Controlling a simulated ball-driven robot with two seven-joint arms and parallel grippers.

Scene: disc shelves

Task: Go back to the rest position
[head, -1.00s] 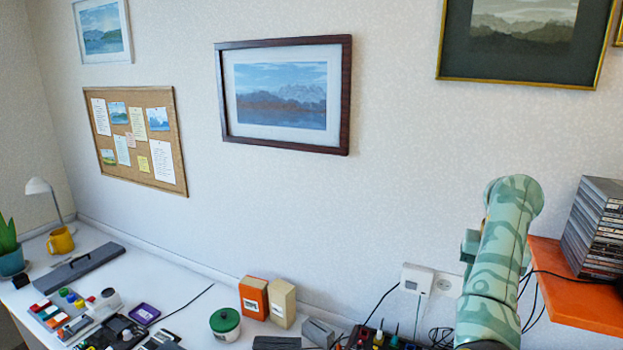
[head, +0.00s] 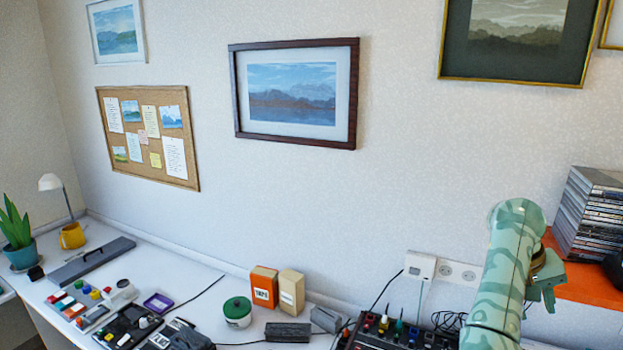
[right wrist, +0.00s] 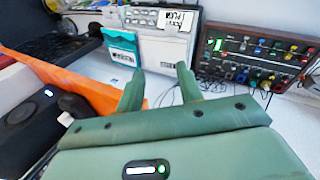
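My right arm, in a green camouflage pattern, rises at the lower right of the head view. Its gripper (head: 546,286) is at the right side of the arm, in front of the orange shelf (head: 590,288). In the right wrist view the two fingers (right wrist: 160,86) stand apart with nothing held between them. The orange shelf edge (right wrist: 60,80) lies left of the fingers there. My left gripper is in neither view.
A stack of disc cases (head: 597,212) stands on the shelf. The white desk holds a knobbed mixer (head: 400,336), an orange box (head: 264,287), a beige box (head: 291,292) and a green-lidded pot (head: 237,312).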

